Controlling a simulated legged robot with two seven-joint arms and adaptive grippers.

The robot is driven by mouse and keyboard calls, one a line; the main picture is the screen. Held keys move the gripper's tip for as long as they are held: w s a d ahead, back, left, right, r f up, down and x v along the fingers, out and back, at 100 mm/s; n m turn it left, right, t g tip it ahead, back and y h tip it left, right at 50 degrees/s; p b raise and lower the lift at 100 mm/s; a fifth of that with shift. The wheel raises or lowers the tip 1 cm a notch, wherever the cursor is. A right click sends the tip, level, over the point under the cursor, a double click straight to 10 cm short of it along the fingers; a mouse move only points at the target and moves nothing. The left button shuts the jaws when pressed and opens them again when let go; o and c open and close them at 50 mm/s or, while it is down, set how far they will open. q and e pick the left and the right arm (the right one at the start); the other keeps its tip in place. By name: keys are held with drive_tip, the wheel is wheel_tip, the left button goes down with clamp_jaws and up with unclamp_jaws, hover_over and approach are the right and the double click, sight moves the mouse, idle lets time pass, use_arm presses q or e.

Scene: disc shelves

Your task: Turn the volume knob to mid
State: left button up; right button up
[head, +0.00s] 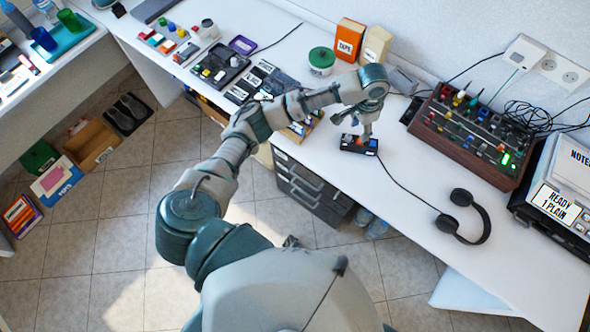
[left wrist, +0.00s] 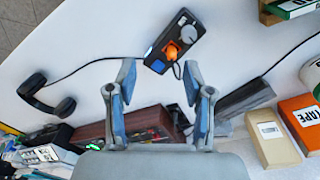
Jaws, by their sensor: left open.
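A small black box (head: 352,144) lies on the white desk, with a blue lit patch at one end in the head view. In the left wrist view the box (left wrist: 188,28) shows a grey round knob (left wrist: 185,20), an orange knob-like part (left wrist: 172,51) and a blue square (left wrist: 158,66). I cannot tell which part is the volume knob, and no scale marks are readable. My left gripper (head: 365,134) points down over the box. In the left wrist view its fingers (left wrist: 160,74) are apart with nothing between them. My right gripper is not in view.
Black headphones (head: 474,218) lie to the right, and a cable runs from the box toward them. A wooden-sided console (head: 470,137) with several coloured knobs stands behind right. Orange (head: 350,38) and cream (head: 376,46) boxes stand at the back wall. The desk around the headphones is clear.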

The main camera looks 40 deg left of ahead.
use_arm(q)
drive_tip(key=shift+m+h, duration=0.4)
drive_tip(key=shift+h, duration=0.5)
drive_tip(key=s+d+f, duration=0.1)
drive_tip(key=s+f, duration=0.1)
drive_tip(key=s+d+f, duration=0.1)
drive_tip(key=s+f, duration=0.1)
drive_tip(key=f, duration=0.1)
drive_tip(key=s+d+f, duration=0.2)
drive_tip(key=f, duration=0.1)
drive_tip(key=shift+s+d+f, duration=0.1)
drive_tip(key=shift+s+f, duration=0.15)
drive_tip(key=shift+s, duration=0.1)
drive_tip(key=shift+n+t+h, duration=0.4)
drive_tip(key=shift+n+t, duration=0.1)
drive_tip(key=shift+t, duration=0.1)
drive_tip(key=s+f, duration=0.1)
drive_tip(key=s, duration=0.1)
drive_tip(key=s+f, duration=0.4)
drive_tip(key=s, duration=0.1)
drive_tip(key=shift+d+f, duration=0.1)
drive_tip(key=shift+d, duration=0.2)
drive_tip(key=s+a+f+n+t+y+p, duration=0.1)
drive_tip(key=s+a+f+n+y+p, duration=0.1)
drive_tip(key=s+a+f, duration=0.8)
drive_tip(key=s+f+n, duration=0.1)
drive_tip(key=s+f, duration=0.1)
drive_tip(key=s, duration=0.1)
drive_tip(key=shift+n+p, duration=0.3)
drive_tip(key=shift+n, duration=0.1)
